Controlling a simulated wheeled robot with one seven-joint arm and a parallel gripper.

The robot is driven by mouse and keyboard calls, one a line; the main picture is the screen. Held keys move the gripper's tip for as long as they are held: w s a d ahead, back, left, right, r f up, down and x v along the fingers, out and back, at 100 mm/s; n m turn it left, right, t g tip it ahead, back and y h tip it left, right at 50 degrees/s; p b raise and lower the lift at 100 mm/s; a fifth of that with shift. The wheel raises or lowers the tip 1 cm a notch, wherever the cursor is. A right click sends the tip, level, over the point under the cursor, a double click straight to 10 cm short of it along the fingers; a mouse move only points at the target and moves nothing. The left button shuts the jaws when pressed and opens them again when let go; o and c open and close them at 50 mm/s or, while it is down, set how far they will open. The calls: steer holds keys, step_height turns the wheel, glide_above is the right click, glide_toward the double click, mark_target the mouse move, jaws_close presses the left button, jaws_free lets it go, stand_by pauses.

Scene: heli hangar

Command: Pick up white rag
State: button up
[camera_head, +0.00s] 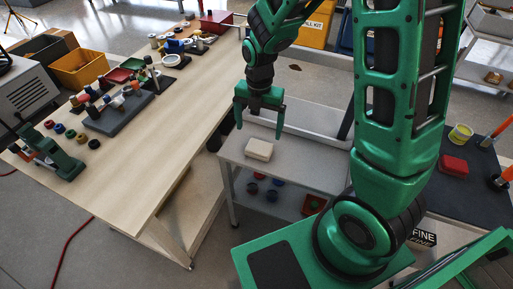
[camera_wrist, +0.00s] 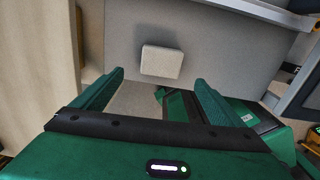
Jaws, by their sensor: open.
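The white rag (camera_head: 259,149) is a small, off-white folded block lying on the top shelf of a grey cart (camera_head: 290,165). In the wrist view the white rag (camera_wrist: 161,62) lies flat on the grey surface, ahead of the fingertips and roughly midway between them. My gripper (camera_head: 259,120) is above the cart top, pointing down, with its two green fingers apart and nothing between them. In the wrist view my gripper (camera_wrist: 160,85) is open, with the whole rag visible beyond it. The gap in height between the fingertips and the rag is hard to judge.
A long wooden workbench (camera_head: 200,100) with tools and colored parts stands left of the cart. The cart's raised back edge (camera_head: 300,122) is close behind the rag. Its lower shelf holds several small items (camera_head: 272,190). A dark-topped table (camera_head: 465,190) with a red block (camera_head: 453,165) is at right.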

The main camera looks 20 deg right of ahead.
glide_above(260, 145)
steer(key=f, duration=0.4)
steer(key=shift+s+f, duration=0.3)
steer(key=shift+w+f, duration=0.2)
steer(key=shift+f, duration=1.1)
steer(key=shift+w+f, duration=0.15)
steer(key=shift+f, duration=1.15)
steer(key=c, duration=1.1)
